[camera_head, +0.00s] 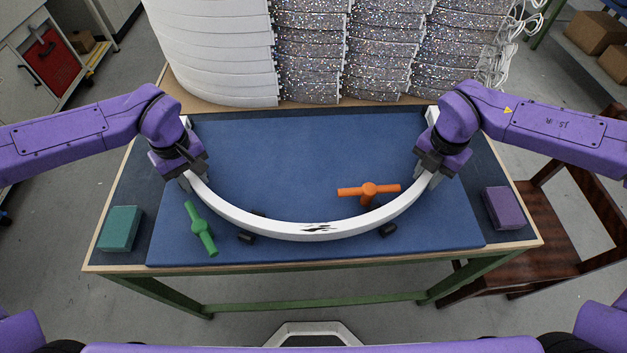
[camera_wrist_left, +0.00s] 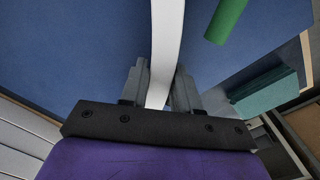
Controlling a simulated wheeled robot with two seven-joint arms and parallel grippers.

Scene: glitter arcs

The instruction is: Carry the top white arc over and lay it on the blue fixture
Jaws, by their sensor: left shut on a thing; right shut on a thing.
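A white arc (camera_head: 318,229) with dark marks at its middle bows toward me over the blue fixture (camera_head: 290,150). My left gripper (camera_head: 188,180) is shut on its left end, and my right gripper (camera_head: 432,178) is shut on its right end. In the left wrist view the arc (camera_wrist_left: 166,40) runs between the finger pads of my left gripper (camera_wrist_left: 158,90). Small black blocks (camera_head: 247,238) (camera_head: 388,230) show beside the arc's front curve. I cannot tell whether the arc touches the fixture.
A green handle (camera_head: 201,230) stands left of the arc, and an orange handle (camera_head: 369,190) stands inside its curve. A teal block (camera_head: 120,229) and a purple block (camera_head: 502,207) lie at the table's sides. Stacked white arcs (camera_head: 215,45) and glittery arcs (camera_head: 310,50) stand behind.

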